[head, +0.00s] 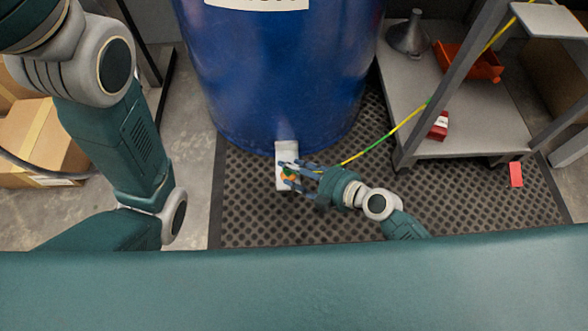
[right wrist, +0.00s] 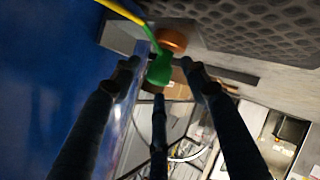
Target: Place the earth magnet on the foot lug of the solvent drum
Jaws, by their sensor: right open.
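The solvent drum (head: 275,75) is a big blue drum on the perforated mat. Its foot lug (head: 286,152) is a pale metal plate at the drum's bottom front; a grey plate (right wrist: 120,32) in the right wrist view looks like the lug. The earth magnet (head: 287,177) has a copper-orange disc and green body, and appears at the lug's lower part. It also shows in the right wrist view (right wrist: 160,71), with the disc by the plate; I cannot tell whether they touch. My right gripper (head: 289,173) is open, its fingers around or just short of the green body. My left gripper is out of view.
A yellow-green cable (head: 385,138) runs from the magnet up to the right. A grey metal stand (head: 450,100) holds a funnel (head: 408,35), an orange tray (head: 470,62) and a red box (head: 438,125). A red tag (head: 516,174) lies right. Cardboard boxes (head: 40,135) stand left.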

